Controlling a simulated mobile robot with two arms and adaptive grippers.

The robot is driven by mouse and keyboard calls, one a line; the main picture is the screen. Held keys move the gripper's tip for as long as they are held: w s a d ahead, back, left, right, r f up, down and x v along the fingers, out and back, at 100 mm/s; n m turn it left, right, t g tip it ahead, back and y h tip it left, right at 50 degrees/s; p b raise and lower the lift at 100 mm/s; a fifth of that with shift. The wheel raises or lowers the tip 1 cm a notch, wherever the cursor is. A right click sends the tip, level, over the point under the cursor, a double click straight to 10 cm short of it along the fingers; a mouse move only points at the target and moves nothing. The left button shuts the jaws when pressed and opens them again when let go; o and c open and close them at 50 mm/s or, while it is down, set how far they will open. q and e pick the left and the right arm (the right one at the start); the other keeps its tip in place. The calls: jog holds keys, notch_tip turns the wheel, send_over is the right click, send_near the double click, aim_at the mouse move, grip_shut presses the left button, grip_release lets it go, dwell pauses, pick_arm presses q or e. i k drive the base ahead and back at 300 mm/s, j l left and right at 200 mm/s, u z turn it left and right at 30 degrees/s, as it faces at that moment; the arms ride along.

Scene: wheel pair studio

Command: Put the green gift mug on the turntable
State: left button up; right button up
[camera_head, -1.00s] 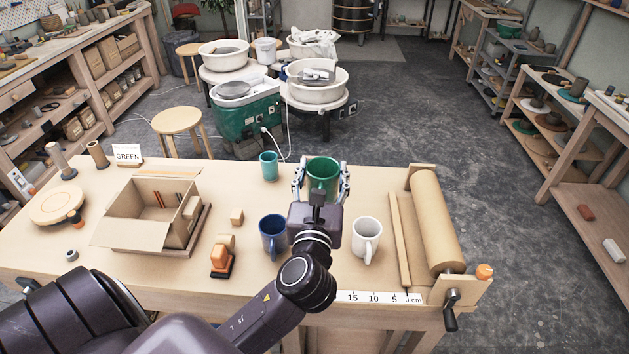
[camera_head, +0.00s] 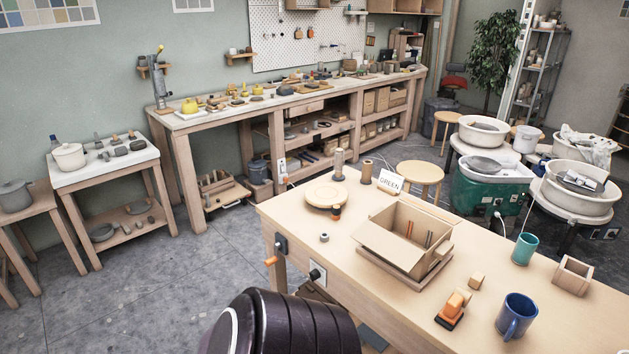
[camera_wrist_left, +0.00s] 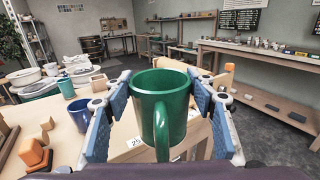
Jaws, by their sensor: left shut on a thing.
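The green gift mug (camera_wrist_left: 160,108) fills the middle of the left wrist view, upright, with its handle toward the camera. My left gripper (camera_wrist_left: 165,92) is shut on it, with blue-padded fingers on both sides. The mug and this gripper are outside the head view. The turntable (camera_head: 326,193) is a round, pale wooden disc at the left end of the worktable in the head view, and its top is empty. A small dark and orange object (camera_head: 335,212) stands at its front edge. My right gripper is in neither view.
On the worktable (camera_head: 290,225) are an open cardboard box (camera_head: 385,248), a "GREEN" card (camera_head: 390,182), two upright cylinders behind the turntable, a small ring (camera_head: 324,238), an orange-topped tool (camera_head: 451,309), a blue mug (camera_head: 517,316), a teal cup (camera_head: 525,248) and a wooden frame (camera_head: 573,275).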

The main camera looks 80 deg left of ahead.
aim_at(326, 195)
jog(key=k+j+u, duration=0.15)
jog(key=u, duration=0.95)
jog(key=i+j, duration=0.4)
jog(key=j, duration=0.15)
jog(key=i+j, duration=0.4)
jog(key=j, duration=0.15)
jog(key=i+j+u, duration=0.1)
jog(key=i+j, duration=0.3)
jog(key=j, duration=0.15)
